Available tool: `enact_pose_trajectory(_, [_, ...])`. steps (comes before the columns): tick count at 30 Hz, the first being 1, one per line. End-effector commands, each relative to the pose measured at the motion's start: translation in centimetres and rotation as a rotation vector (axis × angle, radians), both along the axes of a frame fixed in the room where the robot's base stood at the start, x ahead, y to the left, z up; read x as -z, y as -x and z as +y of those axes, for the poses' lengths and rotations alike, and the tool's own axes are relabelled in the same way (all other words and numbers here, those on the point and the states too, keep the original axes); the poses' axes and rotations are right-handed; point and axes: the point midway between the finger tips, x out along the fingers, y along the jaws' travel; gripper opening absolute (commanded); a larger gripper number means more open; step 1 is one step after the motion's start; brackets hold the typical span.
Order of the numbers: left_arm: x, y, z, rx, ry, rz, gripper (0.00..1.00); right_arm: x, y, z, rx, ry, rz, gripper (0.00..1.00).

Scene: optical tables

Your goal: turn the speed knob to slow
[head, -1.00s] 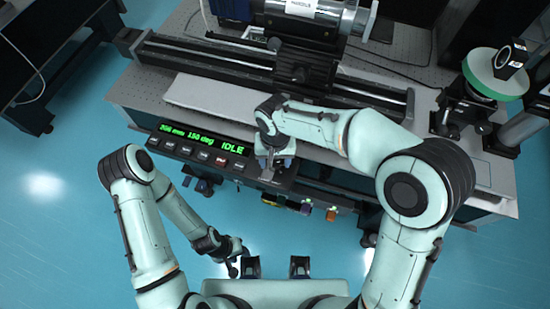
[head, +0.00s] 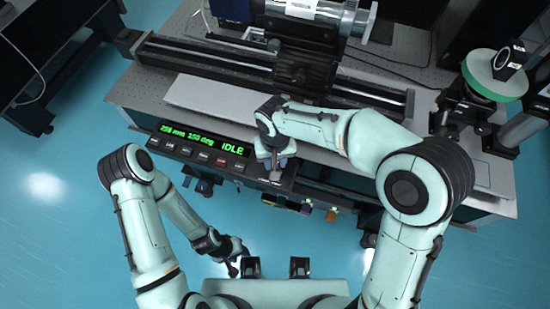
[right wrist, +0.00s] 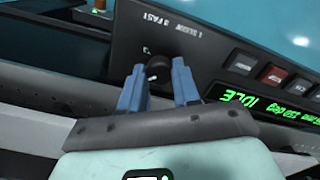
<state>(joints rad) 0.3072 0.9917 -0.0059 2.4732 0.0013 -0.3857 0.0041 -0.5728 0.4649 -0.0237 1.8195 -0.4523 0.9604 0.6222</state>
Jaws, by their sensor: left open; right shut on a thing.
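The speed knob (right wrist: 158,67) is a small dark round knob with a white mark, on the dark control panel (right wrist: 205,50). Lettering beside it reads SLOW and FAST. In the right wrist view, the blue fingers of my right gripper (right wrist: 157,80) sit on either side of the knob, shut on it. In the head view my right gripper (head: 273,170) is at the right end of the panel, and its wrist and fingers hide the knob. My left gripper (head: 232,266) is open and empty, low over the floor, away from the panel.
A green display (head: 202,138) reads IDLE, with a row of buttons (head: 187,151) below it. Behind the panel stands an optical table (head: 395,66) with a long dark rail (head: 210,62). A green disc stand (head: 490,80) is at the right.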

Motion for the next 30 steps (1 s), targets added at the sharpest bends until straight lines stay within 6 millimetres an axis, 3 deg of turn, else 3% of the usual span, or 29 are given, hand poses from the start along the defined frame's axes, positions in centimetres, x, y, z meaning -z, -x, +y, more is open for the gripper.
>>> enact_pose_trajectory(18, [-1.5, -0.9, 0.0, 0.000, 0.000, -0.010, 0.43, -0.2, 0.0, 0.0, -0.565, 0.000, -0.001, 0.01])
enact_pose_trajectory(30, [-2.3, -1.4, 0.0, 0.000, 0.000, -0.016, 0.43, -0.2, 0.0, 0.0, -0.819, 0.001, -0.001, 0.01])
